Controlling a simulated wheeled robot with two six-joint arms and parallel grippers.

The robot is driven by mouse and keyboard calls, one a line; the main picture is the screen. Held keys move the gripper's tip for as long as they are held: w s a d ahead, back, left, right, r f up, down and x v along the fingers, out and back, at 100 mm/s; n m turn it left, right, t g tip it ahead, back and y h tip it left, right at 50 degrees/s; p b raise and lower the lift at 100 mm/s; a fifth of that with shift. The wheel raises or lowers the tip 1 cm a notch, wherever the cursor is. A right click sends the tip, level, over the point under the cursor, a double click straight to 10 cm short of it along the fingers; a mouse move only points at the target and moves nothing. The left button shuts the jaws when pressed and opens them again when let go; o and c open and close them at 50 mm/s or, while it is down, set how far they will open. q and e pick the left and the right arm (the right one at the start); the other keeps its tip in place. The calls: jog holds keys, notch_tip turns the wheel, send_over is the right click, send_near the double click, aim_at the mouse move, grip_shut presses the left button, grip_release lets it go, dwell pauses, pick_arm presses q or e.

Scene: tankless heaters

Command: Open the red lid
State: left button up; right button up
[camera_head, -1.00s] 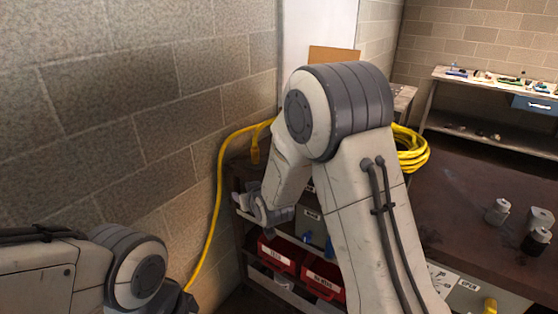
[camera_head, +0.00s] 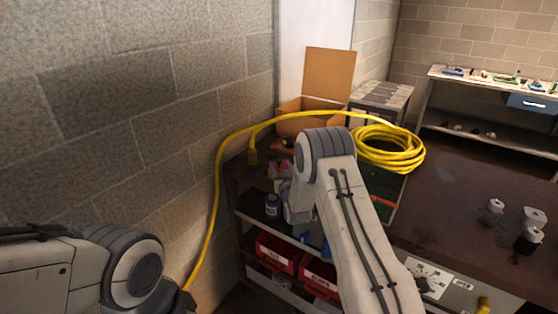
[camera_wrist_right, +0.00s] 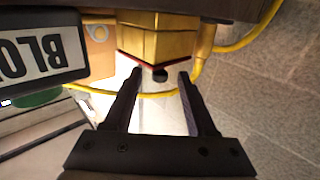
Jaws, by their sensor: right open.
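In the right wrist view, a thin red lid edge (camera_wrist_right: 135,59) shows along a golden, many-sided container (camera_wrist_right: 158,41). A small black knob (camera_wrist_right: 160,76) sticks out from the lid. My right gripper (camera_wrist_right: 160,73) is open, with one finger on each side of the knob; I cannot tell whether they touch it. In the head view, a small grey and red thing (camera_head: 280,167) stands on the shelf beside my right wrist; I cannot tell if it is the same container. My right fingers are hidden there. Only part of my left arm shows, without its gripper.
A yellow cable coil (camera_head: 390,150) lies on a cabinet, its cord running along the wall. An open cardboard box (camera_head: 310,122) stands behind my right arm. Red bins (camera_head: 277,252) sit on a lower shelf. A black-framed sign (camera_wrist_right: 40,50) is close on the wrist view's left.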

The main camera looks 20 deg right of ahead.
jog(key=shift+w+d, duration=0.15)
jog(key=shift+w, duration=1.3)
grip_shut()
dwell(0.4)
